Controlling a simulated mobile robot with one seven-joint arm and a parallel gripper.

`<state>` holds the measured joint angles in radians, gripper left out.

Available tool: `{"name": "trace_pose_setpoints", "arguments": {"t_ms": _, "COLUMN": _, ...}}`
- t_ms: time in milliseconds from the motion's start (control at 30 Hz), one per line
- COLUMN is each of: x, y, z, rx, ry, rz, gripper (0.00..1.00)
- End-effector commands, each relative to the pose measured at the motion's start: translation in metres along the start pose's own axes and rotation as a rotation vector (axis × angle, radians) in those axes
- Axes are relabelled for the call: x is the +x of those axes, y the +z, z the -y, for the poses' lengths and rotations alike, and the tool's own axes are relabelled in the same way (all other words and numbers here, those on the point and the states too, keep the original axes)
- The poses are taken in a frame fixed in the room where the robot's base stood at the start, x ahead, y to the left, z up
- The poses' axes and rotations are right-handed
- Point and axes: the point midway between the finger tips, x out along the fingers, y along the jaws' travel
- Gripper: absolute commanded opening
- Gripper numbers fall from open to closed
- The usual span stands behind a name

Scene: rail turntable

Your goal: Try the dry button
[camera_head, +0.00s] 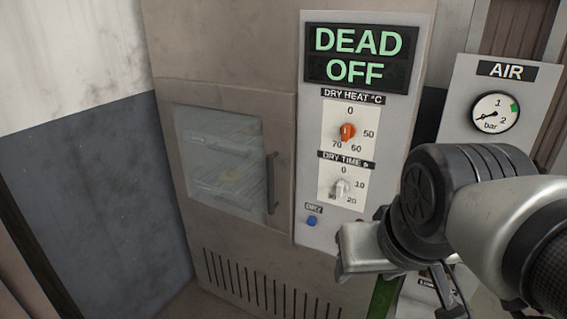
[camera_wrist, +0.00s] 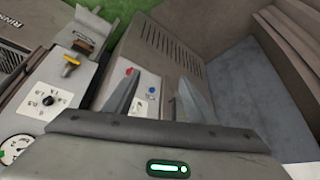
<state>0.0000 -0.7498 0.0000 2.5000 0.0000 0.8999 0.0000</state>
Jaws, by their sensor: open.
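The dry button is a small blue button (camera_head: 312,221) under a label reading DRY, low on the pale control panel (camera_head: 310,190) of a beige cabinet. The panel's display (camera_head: 358,57) reads DEAD OFF in green. An orange DRY HEAT knob (camera_head: 347,131) and a whitish DRY TIME knob (camera_head: 341,187) sit above the button. My gripper (camera_wrist: 159,82) is open and empty in the wrist view, its two fingers apart in front of the panel. In the head view my wrist is just right of the blue button and covers the panel's lower right; the fingertips cannot be made out there.
A glass door (camera_head: 222,160) with a dark handle (camera_head: 271,183) is left of the panel, with vent slots below. Right of it stands an AIR panel with a pressure gauge (camera_head: 495,112). A yellow-handled valve (camera_wrist: 70,62) shows in the wrist view.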

Motion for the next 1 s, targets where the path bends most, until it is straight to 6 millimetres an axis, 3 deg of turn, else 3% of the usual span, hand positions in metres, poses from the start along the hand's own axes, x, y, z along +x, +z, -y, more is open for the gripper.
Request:
{"name": "trace_pose_setpoints", "arguments": {"t_ms": 33, "x": 0.0000, "y": 0.0000, "z": 0.0000, "rx": 0.000, "ry": 0.000, "rz": 0.000, "gripper": 0.41}}
{"name": "trace_pose_setpoints", "arguments": {"t_ms": 200, "x": -0.0001, "y": 0.0000, "z": 0.0000, "rx": 0.000, "ry": 0.000, "rz": 0.000, "gripper": 0.12}}
{"name": "trace_pose_setpoints", "arguments": {"t_ms": 300, "x": -0.0001, "y": 0.0000, "z": 0.0000, "rx": 0.000, "ry": 0.000, "rz": 0.000, "gripper": 0.00}}
{"name": "trace_pose_setpoints", "arguments": {"t_ms": 1000, "x": 0.0000, "y": 0.0000, "z": 0.0000, "rx": 0.000, "ry": 0.000, "rz": 0.000, "gripper": 0.00}}
